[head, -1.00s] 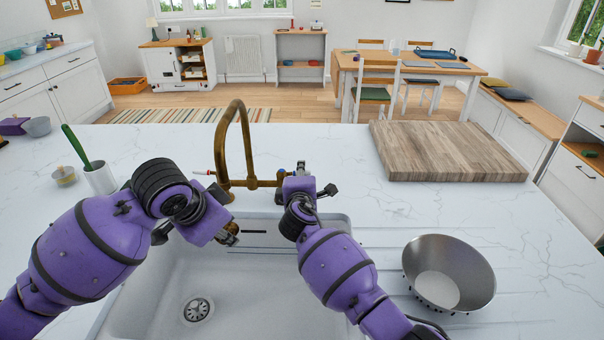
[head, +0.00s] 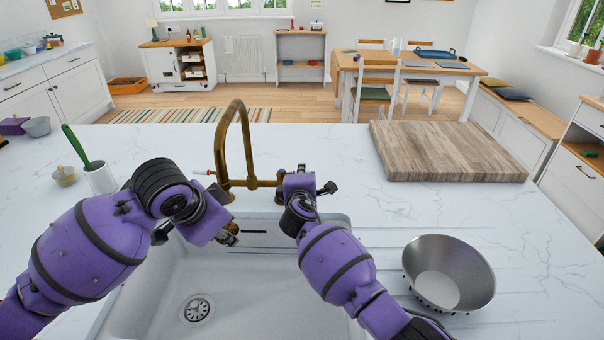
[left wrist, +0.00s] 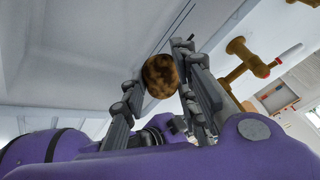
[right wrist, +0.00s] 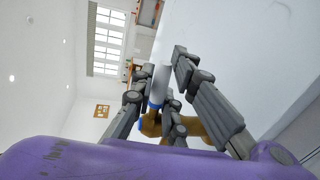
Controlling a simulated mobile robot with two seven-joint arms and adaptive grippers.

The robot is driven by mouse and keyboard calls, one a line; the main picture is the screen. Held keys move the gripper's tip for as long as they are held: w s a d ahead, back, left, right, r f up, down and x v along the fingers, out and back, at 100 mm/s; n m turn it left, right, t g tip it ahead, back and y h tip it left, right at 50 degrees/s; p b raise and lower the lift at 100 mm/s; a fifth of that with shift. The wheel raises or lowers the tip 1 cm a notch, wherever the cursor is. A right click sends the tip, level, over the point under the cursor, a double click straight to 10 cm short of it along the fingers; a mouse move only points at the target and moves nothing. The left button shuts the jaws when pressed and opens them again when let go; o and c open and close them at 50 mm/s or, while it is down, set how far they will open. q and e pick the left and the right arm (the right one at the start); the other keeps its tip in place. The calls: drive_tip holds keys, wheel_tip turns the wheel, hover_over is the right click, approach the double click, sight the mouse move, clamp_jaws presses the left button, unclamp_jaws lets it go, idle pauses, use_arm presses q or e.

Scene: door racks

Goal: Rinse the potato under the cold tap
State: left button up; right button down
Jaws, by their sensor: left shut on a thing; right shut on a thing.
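The brown potato (left wrist: 160,76) is between the fingers of my left gripper (left wrist: 158,72), which is shut on it. In the head view my left gripper (head: 230,235) is over the sink (head: 240,290), below and left of the brass tap (head: 247,150), and mostly hides the potato. The cold tap lever, pale with a blue band (right wrist: 157,95), lies between the fingers of my right gripper (right wrist: 166,70), shut on it at the tap's right side. The red-tipped hot lever (head: 203,172) is on the tap's left. I see no water running.
A metal colander (head: 470,265) stands on the drainer right of the sink. A thick wooden board (head: 445,150) lies on the counter behind it. A white pot (head: 100,178) with a green-handled tool and a small jar (head: 65,176) stand at the left. The counter behind the tap is clear.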

drive_tip(key=shift+a, duration=0.1)
drive_tip(key=shift+s+a+m+h, duration=0.1)
drive_tip(key=shift+s+m+h, duration=0.25)
drive_tip(key=shift+m+h, duration=0.5)
drive_tip(key=shift+s+m+g+h, duration=0.2)
drive_tip(key=shift+m+h, duration=0.2)
drive_tip(key=shift+h, duration=0.25)
drive_tip(key=shift+s+m+g+h, duration=0.2)
drive_tip(key=shift+m+h, duration=0.15)
drive_tip(key=shift+h, duration=0.25)
drive_tip(key=c, duration=1.7)
unclamp_jaws()
drive_tip(key=v, duration=1.2)
drive_tip(key=shift+s, duration=0.1)
